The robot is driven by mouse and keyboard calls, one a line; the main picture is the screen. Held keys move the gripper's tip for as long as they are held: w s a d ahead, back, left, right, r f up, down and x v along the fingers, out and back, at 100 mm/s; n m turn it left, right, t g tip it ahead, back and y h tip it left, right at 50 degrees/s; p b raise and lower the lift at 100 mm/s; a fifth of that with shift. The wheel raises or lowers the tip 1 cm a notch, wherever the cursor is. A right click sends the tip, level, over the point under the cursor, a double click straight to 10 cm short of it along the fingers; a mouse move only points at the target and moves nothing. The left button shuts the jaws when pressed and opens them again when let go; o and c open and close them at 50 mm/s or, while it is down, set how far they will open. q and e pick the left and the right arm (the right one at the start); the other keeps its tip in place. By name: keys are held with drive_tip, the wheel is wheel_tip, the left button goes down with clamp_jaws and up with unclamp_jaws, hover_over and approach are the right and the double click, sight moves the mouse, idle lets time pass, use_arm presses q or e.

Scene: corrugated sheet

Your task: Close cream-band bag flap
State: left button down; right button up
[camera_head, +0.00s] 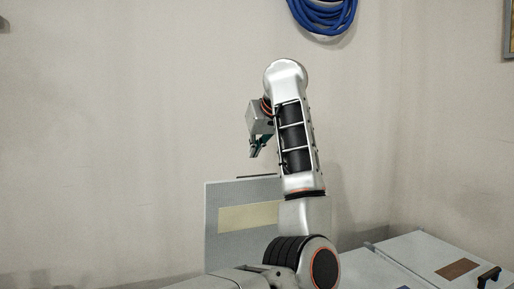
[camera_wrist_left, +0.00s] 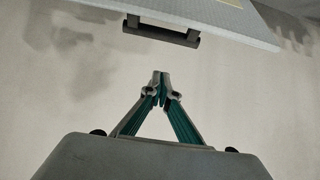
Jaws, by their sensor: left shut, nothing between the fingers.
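The bag flap (camera_head: 219,193) is a light grey panel that stands upright, open, in the head view. It carries a cream band (camera_head: 248,217), and my left arm covers its right part. In the left wrist view the panel (camera_wrist_left: 228,18) crosses the top, with a dark handle (camera_wrist_left: 162,30) along its edge. My left gripper (camera_head: 256,153) is above the flap's top edge in the head view. Its fingers (camera_wrist_left: 158,78) are shut and empty, apart from the handle. The bag's body is mostly hidden behind my arm. My right gripper is out of view.
A closed grey case with a brown band (camera_head: 457,268) and a black handle (camera_head: 489,277) lies at the lower right. A coiled blue hose (camera_head: 323,15) hangs on the wall behind.

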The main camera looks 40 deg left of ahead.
use_arm(q)
drive_tip(key=f, duration=0.3)
drive_tip(key=a+f, duration=0.1)
drive_tip(key=f, duration=0.1)
drive_tip(key=shift+w, duration=0.25)
drive_tip(key=shift+s+d+f, duration=0.1)
drive_tip(key=shift+s+d, duration=0.05)
drive_tip(key=shift+d, duration=0.1)
drive_tip(key=shift+f, duration=0.2)
